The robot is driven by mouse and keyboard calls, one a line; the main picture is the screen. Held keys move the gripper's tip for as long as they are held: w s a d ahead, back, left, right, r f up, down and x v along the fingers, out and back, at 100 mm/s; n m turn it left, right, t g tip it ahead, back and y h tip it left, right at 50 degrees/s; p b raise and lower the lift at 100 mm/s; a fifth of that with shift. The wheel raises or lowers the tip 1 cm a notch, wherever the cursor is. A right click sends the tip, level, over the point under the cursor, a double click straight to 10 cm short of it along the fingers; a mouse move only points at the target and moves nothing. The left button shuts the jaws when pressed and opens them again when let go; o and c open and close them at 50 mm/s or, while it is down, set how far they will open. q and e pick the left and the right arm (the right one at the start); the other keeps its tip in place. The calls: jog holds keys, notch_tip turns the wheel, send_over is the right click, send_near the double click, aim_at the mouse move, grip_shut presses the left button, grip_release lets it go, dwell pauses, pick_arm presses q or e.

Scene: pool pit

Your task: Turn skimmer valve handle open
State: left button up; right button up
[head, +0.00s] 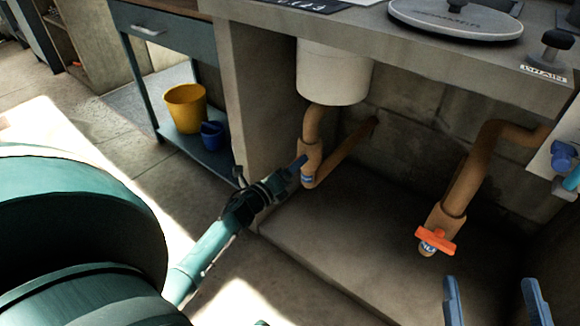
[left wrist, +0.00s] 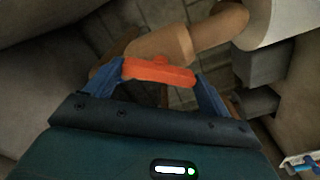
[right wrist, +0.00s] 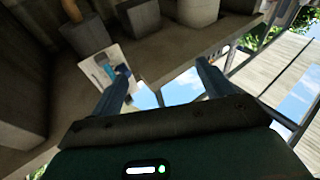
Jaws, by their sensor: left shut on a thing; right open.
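My left gripper (head: 297,166) reaches under the counter to the valve at the foot of the left brown pipe (head: 312,125). In the left wrist view an orange valve handle (left wrist: 158,71) lies crosswise between the blue fingers, which are shut on it. In the head view the gripper hides this handle. A second orange handle (head: 435,240) is on the right brown pipe (head: 470,175), with nothing holding it. The small labels by the valves are too small to read. My right gripper (head: 495,302) is open and empty at the bottom right.
A white cylinder (head: 333,75) hangs above the left pipe. The stone counter (head: 410,45) overhangs both pipes. A stone slab (head: 340,240) lies beneath. A yellow bucket (head: 185,108) and a blue cup (head: 212,135) stand on a shelf at left. A white panel (head: 555,160) is at right.

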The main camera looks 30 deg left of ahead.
pick_arm(q)
jog(key=shift+n+p, duration=1.1)
jog(key=shift+n, duration=2.5)
pick_arm(e)
jog(key=shift+w+d+r+n, duration=0.1)
jog(key=shift+d+r+n, duration=0.1)
jog(key=shift+d+n, duration=0.1)
jog(key=shift+f, duration=0.15)
pick_arm(q)
jog(key=o, duration=0.9)
